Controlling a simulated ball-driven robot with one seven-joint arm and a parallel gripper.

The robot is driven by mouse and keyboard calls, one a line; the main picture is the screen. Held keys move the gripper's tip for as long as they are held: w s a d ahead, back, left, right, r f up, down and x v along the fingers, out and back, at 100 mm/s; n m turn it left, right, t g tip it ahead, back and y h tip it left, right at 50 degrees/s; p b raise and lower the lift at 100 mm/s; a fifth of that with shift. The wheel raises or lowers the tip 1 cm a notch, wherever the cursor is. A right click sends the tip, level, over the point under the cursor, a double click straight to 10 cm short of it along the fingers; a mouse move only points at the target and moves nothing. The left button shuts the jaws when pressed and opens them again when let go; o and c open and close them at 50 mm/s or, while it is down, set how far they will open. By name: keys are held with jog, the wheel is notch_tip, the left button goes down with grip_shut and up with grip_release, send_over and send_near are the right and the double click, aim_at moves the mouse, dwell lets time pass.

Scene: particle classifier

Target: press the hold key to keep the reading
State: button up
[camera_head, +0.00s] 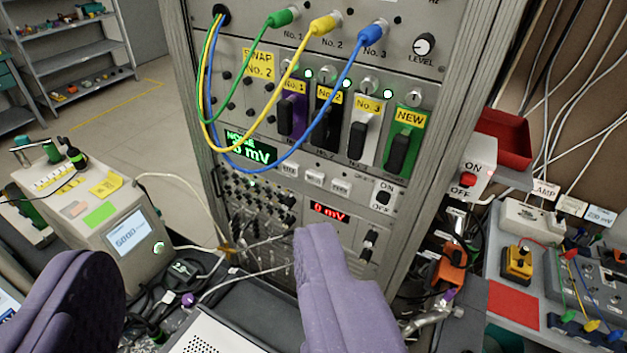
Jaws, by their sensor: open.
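My gripper (205,255) is open, its two purple fingers spread wide in front of the rack (435,150). Nothing shows between the fingertips except background. The right finger's tip overlaps the rack's lower front in the picture; I cannot tell how far apart they are. A green NOISE display (252,150) reads in mV, its digits partly covered by a cable. A red display (329,212) below reads 0 mV. Three small pale keys (314,179) sit in a row between the displays. Their labels are too small to read, so I cannot tell which key is hold.
Green, yellow and blue cables (264,172) loop across the rack's front. Coloured modules with black handles (327,118) stick out above the keys. A bench instrument (130,235) stands left, a red box (503,138) and wired devices right. Loose cables lie below.

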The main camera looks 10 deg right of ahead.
grip_shut()
dwell(1.8)
